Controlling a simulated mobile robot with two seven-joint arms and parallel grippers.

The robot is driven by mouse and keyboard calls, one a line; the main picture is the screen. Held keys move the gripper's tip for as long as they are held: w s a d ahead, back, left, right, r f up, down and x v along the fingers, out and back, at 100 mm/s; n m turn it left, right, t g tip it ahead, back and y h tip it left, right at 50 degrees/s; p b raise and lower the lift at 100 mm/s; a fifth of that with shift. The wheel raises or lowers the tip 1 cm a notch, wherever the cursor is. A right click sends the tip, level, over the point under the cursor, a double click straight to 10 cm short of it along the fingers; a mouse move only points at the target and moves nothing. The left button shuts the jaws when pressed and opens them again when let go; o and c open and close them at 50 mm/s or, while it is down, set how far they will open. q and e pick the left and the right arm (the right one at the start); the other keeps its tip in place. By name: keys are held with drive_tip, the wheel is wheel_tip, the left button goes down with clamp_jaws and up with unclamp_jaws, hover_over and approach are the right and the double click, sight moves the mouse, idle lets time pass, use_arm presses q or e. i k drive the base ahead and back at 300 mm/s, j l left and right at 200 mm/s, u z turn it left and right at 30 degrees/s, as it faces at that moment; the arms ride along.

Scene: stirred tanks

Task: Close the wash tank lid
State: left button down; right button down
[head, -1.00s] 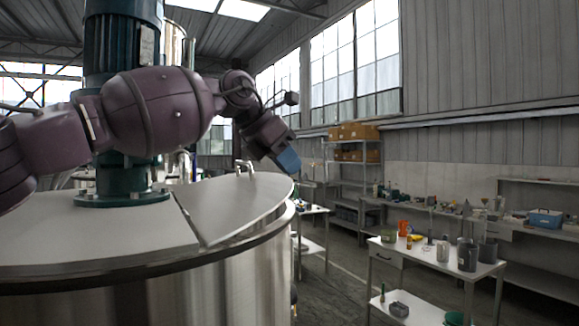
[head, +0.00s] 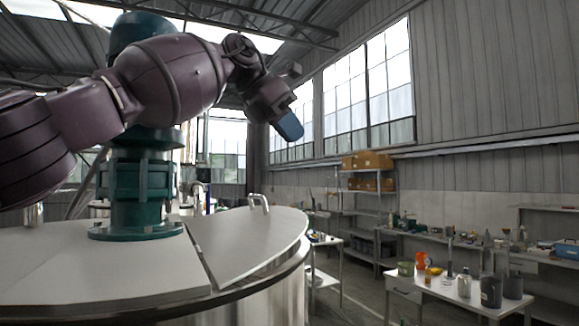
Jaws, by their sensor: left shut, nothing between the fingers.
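The wash tank (head: 265,292) is a large steel drum in the left foreground. Its hinged lid (head: 250,240) is a pale half-moon panel on the right part of the top, tilted up slightly, with a dark gap under its near edge. A bent metal handle (head: 259,203) stands near the lid's far edge. My left gripper (head: 290,127) has blue fingertips, is shut and empty, and hangs in the air above and to the right of the handle, apart from the lid. My right gripper is not in view.
A green motor and gearbox (head: 140,185) stands on the fixed part of the tank top, behind my left arm. To the right, a white table (head: 440,290) holds several containers. Shelving with boxes (head: 366,162) stands at the back, with open floor between.

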sight(234, 244)
drive_tip(key=k+l, duration=0.3)
drive_tip(key=k, duration=0.15)
drive_tip(key=k+l, duration=0.25)
drive_tip(key=k, duration=0.2)
